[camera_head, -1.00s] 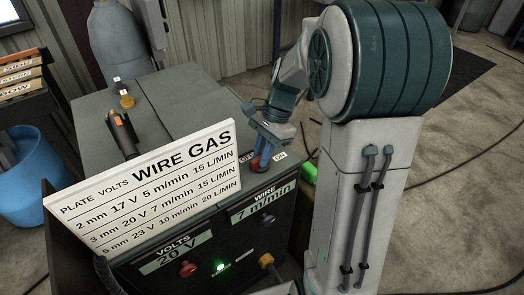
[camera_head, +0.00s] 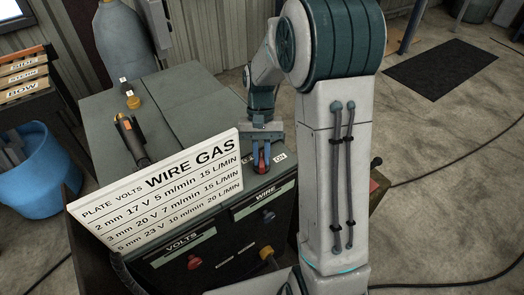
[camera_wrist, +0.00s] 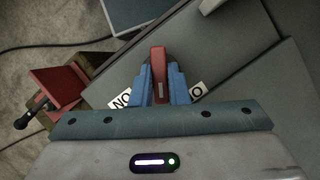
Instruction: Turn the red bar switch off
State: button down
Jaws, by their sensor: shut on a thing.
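The red bar switch (camera_head: 262,162) sits on the top front edge of the grey machine cabinet. It also shows in the wrist view (camera_wrist: 158,62) as a red bar between the blue fingers. My gripper (camera_head: 261,153) is shut on it from above; the fingers also show in the wrist view (camera_wrist: 160,84). The ON label (camera_head: 279,157) lies just right of the bar. In the wrist view the ON label (camera_wrist: 122,99) appears upside down, and the other label (camera_wrist: 197,90) is partly covered by a finger. The panel displays look dark.
A white settings board (camera_head: 160,190) stands left of the switch. A red block (camera_wrist: 58,88) with a dark ball lever (camera_wrist: 20,123) is beside the cabinet. A blue bin (camera_head: 38,175) stands left.

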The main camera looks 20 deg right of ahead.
jog(key=n+h, duration=0.1)
jog(key=n, duration=0.2)
jog(key=n+h+p, duration=0.1)
jog(key=n, duration=0.2)
jog(key=shift+a+h+p, duration=0.15)
jog(key=shift+h+p, duration=0.15)
jog(key=shift+n, duration=0.3)
jog(key=c, duration=1.4)
grip_release()
jog(key=v, duration=1.4)
